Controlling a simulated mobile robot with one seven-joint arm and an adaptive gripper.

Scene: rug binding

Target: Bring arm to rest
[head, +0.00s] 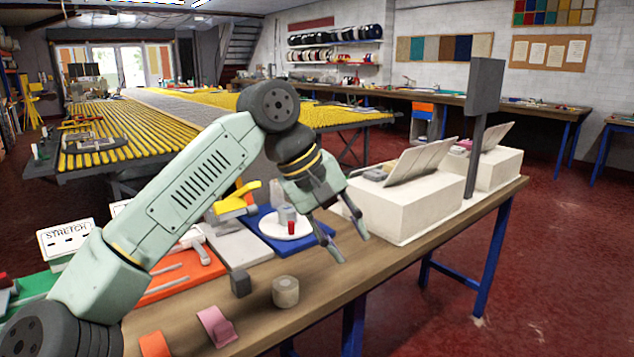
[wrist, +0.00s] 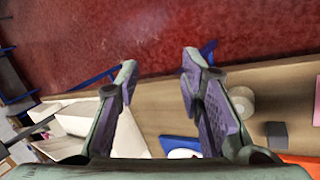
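My arm reaches from the lower left of the head view over a wooden workbench (head: 410,216). My gripper (head: 352,248) points down and to the right above the bench, close to its front edge. Its two fingers are spread apart with nothing between them. In the wrist view the open fingers of my gripper (wrist: 160,68) show the bench edge and red floor between and beyond them. A beige roll (head: 286,292) stands on the bench below and left of the fingertips, apart from them. It also shows right of the fingers in the wrist view (wrist: 241,101).
A dark grey block (head: 241,283), a pink piece (head: 216,327) and an orange piece (head: 155,344) lie near the front edge. A blue mat (head: 262,221) with a white plate (head: 279,230) lies behind the gripper. A white box (head: 395,205) and dark post (head: 478,140) stand right.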

